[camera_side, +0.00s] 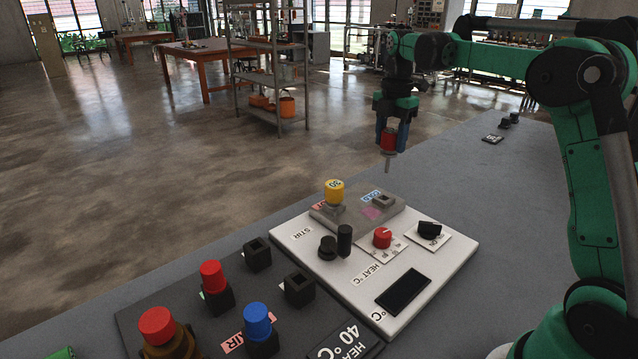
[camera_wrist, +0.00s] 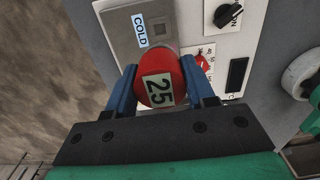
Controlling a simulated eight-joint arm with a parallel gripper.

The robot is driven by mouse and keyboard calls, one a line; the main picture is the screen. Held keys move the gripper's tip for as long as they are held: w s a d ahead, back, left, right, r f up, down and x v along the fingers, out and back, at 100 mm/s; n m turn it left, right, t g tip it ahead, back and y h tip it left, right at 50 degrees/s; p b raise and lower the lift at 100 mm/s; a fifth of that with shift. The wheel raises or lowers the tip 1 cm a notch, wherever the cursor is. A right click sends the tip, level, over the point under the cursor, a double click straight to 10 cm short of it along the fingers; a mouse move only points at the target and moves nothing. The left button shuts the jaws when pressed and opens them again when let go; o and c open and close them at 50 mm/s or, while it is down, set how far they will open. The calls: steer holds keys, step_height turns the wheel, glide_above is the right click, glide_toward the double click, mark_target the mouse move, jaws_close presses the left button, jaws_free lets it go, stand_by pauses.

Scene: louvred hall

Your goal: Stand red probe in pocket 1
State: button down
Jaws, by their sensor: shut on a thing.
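My gripper (camera_side: 389,145) is shut on a red-capped probe (camera_side: 388,143), held upright above the panel with its thin grey tip pointing down, clear of any surface. In the wrist view the red cap (camera_wrist: 159,84) shows the number 25 between the blue fingers (camera_wrist: 160,88). Below it is a grey block (camera_side: 357,214) on the white panel. Its square pocket (camera_side: 383,201) beside a blue COLD label is empty; this pocket also shows in the wrist view (camera_wrist: 160,30). A yellow-capped probe (camera_side: 334,190) marked 30 stands at the block's left. I cannot read any pocket number.
The white panel (camera_side: 440,268) carries black knobs, a red knob (camera_side: 382,237) and a dark display (camera_side: 403,292). A dark rack at front left holds another red-capped piece (camera_side: 212,276), a blue-capped piece (camera_side: 257,320) and empty black sockets (camera_side: 299,287). The table beyond the panel is mostly clear.

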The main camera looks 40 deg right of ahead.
steer(key=a+r+n, duration=0.1)
steer(key=a+n, duration=0.2)
steer(key=a, duration=1.3)
steer(key=n, duration=0.3)
glide_above(300, 288)
steer(key=w, duration=0.1)
step_height(300, 288, down, 7)
steer(key=d, duration=0.1)
steer(key=shift+w, duration=0.2)
steer(key=shift+f, duration=1.85)
steer(key=shift+c, duration=1.1)
jaws_free()
